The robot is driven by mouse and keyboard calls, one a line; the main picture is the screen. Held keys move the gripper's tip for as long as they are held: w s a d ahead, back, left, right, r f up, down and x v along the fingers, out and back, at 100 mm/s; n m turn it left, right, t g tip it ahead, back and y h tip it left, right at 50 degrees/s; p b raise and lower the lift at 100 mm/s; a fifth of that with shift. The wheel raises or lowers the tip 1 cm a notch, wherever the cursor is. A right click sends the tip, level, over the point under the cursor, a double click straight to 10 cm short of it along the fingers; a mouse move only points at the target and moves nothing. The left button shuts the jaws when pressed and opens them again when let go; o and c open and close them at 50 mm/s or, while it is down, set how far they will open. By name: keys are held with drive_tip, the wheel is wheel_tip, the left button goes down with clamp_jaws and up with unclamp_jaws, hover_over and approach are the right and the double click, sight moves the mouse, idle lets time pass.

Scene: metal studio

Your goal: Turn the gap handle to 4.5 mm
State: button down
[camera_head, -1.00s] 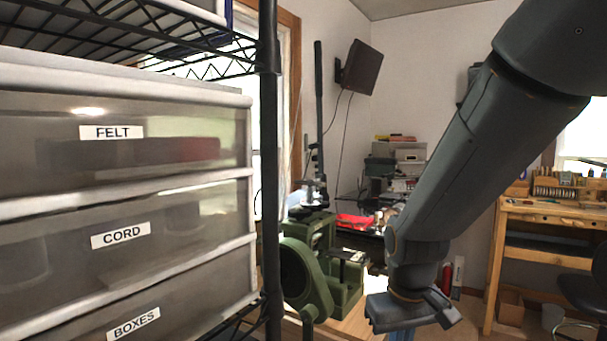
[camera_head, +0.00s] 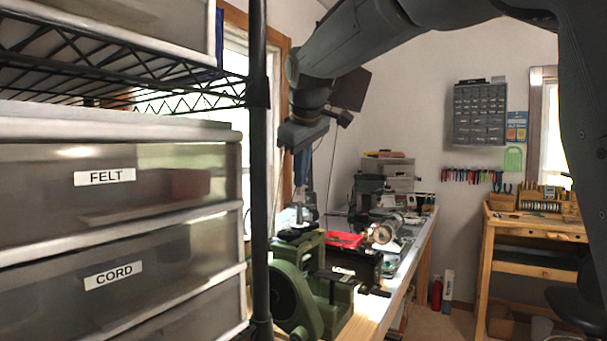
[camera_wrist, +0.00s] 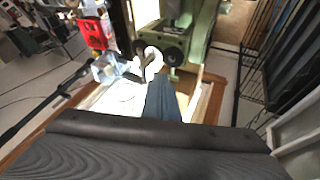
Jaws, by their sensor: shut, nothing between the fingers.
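A green machine (camera_head: 300,289) with a large round side housing stands on the wooden bench, low in the head view. Dark and pale metal parts (camera_head: 297,232) sit on its top. I cannot tell for sure which part is the gap handle, and no scale or reading is legible.
A wire rack with FELT (camera_head: 105,177) and CORD drawers fills the left side, its black post (camera_head: 259,180) close to the machine. A red tray (camera_head: 343,240) and other tools lie farther along the bench. A second workbench (camera_head: 530,225) stands at right, with open floor between.

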drive_tip(key=w+d+f+p, duration=0.1)
drive_tip(key=w+f+p, duration=0.2)
drive_tip(key=w+f, duration=0.3)
drive_tip(key=shift+w+d+f, duration=0.4)
drive_tip(key=shift+w, duration=0.2)
